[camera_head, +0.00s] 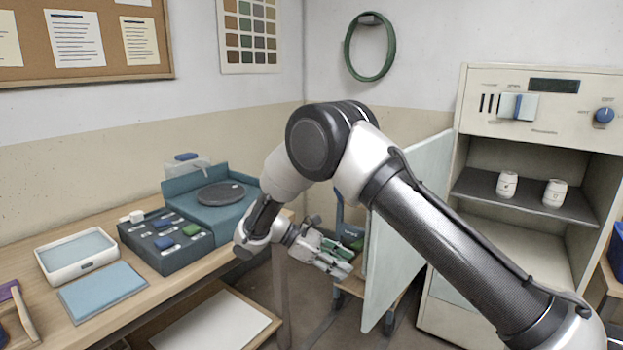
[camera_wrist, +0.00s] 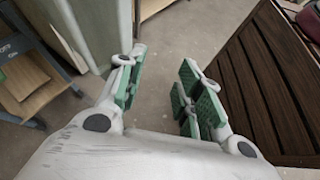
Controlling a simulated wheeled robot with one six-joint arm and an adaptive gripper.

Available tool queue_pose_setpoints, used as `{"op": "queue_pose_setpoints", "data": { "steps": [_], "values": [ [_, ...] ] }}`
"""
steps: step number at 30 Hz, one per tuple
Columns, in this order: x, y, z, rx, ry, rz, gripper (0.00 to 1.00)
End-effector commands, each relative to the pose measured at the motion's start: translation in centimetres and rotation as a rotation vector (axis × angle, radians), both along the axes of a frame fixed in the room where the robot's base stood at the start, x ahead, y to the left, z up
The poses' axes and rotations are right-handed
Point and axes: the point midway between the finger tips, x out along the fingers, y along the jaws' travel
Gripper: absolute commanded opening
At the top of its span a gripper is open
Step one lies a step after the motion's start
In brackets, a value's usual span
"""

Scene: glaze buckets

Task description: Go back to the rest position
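My gripper (camera_head: 330,256) hangs out over the floor, between the wooden workbench (camera_head: 150,295) and a pale upright panel (camera_head: 408,225). In the wrist view my gripper (camera_wrist: 160,88) shows two fingers with green pads standing well apart. Only bare grey floor (camera_wrist: 165,50) shows between them, so it is open and empty. My arm reaches in from the lower right of the head view, bends at a raised elbow and slopes down to the gripper. It hides part of the wall and bench edge.
The bench carries a dark control box (camera_head: 165,240), a white tray (camera_head: 77,257), a blue mat (camera_head: 103,291) and a teal wheel unit (camera_head: 210,195). A cabinet (camera_head: 530,130) at the right holds two white jars. In the wrist view a dark slatted surface (camera_wrist: 265,85) lies right of the gripper.

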Motion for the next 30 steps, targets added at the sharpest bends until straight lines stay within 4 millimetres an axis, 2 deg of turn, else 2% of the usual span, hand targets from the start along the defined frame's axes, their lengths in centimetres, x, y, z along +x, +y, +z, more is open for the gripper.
{"op": "queue_pose_setpoints", "data": {
  "steps": [5,11,15,21,30],
  "values": [
    [-2.1,-2.8,2.2,0.136,-0.057,-0.121,0.35],
    [-5.4,-7.4,6.6,0.339,-0.175,-0.327,0.35],
    [-8.8,-11.5,10.5,0.500,-0.295,-0.513,0.35],
    [-14.2,-17.0,15.1,0.703,-0.485,-0.754,0.35],
    [-23.0,-23.9,19.5,0.942,-0.789,-1.011,0.35]
  ]
}}
